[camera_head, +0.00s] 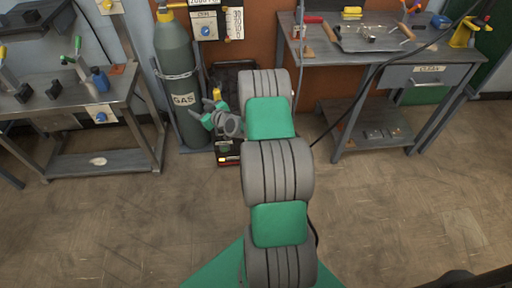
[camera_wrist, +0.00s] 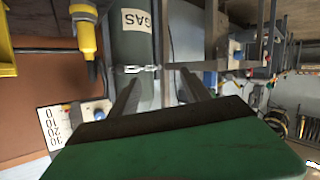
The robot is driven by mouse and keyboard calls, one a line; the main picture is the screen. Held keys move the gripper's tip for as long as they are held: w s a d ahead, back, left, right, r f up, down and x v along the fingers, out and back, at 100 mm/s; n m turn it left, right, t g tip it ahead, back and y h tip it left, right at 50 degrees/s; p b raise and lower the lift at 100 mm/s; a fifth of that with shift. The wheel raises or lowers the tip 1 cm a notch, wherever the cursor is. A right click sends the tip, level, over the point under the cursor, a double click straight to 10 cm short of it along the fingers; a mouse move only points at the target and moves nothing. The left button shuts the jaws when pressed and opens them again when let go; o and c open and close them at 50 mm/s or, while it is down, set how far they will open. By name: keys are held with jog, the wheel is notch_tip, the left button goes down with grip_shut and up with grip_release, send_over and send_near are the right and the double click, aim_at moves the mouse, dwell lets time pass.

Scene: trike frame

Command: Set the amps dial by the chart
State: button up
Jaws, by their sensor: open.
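A blue dial (camera_head: 206,31) sits on a white plate on the orange wall, right of the gas cylinder. A white strip with numbers (camera_head: 235,22) hangs beside it. In the wrist view, turned sideways, a numbered scale (camera_wrist: 52,128) and a blue knob (camera_wrist: 98,115) show at the left, partly hidden by my gripper. Another blue dial (camera_head: 101,117) is on the left bench's front. The labels are too small to tell which is the amps dial. My gripper (camera_wrist: 160,78) is open and empty, its two fingers apart with the cylinder's lower part beyond. It touches no dial.
The grey gas cylinder (camera_head: 175,65) is chained upright behind and left of my gripper. A dark cart with red parts (camera_head: 229,158) stands under my arm. The left metal bench (camera_head: 130,88) and right workbench (camera_head: 445,75) flank it. The front floor is clear.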

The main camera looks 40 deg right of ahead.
jog(key=s+d+f+m+h+b, duration=0.35)
jog(key=s+d+f+h, duration=0.25)
jog(key=s+d+f, duration=0.45)
jog(key=s+d+f+m+h+b, duration=0.4)
jog(key=d+f, duration=0.3)
jog(key=f, duration=0.7)
jog(key=w+d+h+b, duration=0.1)
jog(key=w+d, duration=0.3)
jog(key=w, duration=0.1)
jog(key=shift+w, duration=0.2)
grip_shut()
